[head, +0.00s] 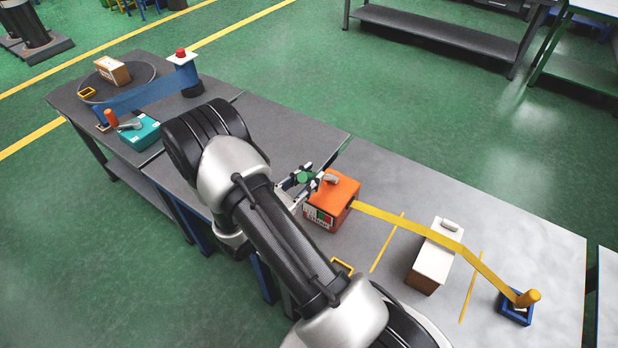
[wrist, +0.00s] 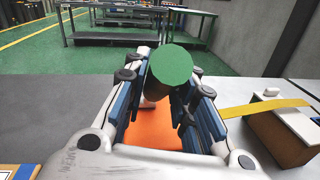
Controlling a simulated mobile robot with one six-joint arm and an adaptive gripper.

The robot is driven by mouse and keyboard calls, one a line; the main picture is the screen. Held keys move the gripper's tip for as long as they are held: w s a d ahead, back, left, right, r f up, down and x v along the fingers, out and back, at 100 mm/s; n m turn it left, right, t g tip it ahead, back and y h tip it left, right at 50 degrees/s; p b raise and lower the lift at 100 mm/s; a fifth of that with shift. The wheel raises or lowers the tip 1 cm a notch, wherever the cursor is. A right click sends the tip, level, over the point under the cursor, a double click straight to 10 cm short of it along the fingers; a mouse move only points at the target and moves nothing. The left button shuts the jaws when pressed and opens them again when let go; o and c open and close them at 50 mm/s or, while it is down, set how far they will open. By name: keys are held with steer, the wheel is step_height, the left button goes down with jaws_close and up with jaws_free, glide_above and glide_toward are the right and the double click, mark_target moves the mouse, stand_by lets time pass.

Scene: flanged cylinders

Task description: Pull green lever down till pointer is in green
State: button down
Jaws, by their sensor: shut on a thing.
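The orange box (head: 343,188) stands on the grey table in the head view, just right of my gripper (head: 304,181). It also fills the space behind the fingers in the wrist view (wrist: 165,135). The green lever knob (head: 303,177) is at the box's left side. In the wrist view the round green knob (wrist: 170,68) sits between my two fingers, and my gripper is shut on the lever. A small gauge panel (head: 319,217) with red, white and green patches is on the box's front. The pointer is too small to read.
A yellow strap (head: 400,220) runs from the orange box over a white-topped carton (head: 433,262) to a yellow post in a blue base (head: 516,308). A teal box (head: 139,132), blue strap (head: 145,94) and small carton (head: 112,70) stand on the far left table.

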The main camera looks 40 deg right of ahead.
stand_by(0.3)
steer(key=shift+s+a+f+h+b, duration=0.15)
steer(key=shift+a+f+h+b, duration=0.45)
steer(key=shift+b, duration=0.6)
steer(key=shift+d, duration=0.1)
steer(key=c, duration=1.3)
jaws_free()
steer(key=v, duration=1.2)
steer(key=shift+s+r, duration=0.1)
steer(key=shift+r, duration=0.05)
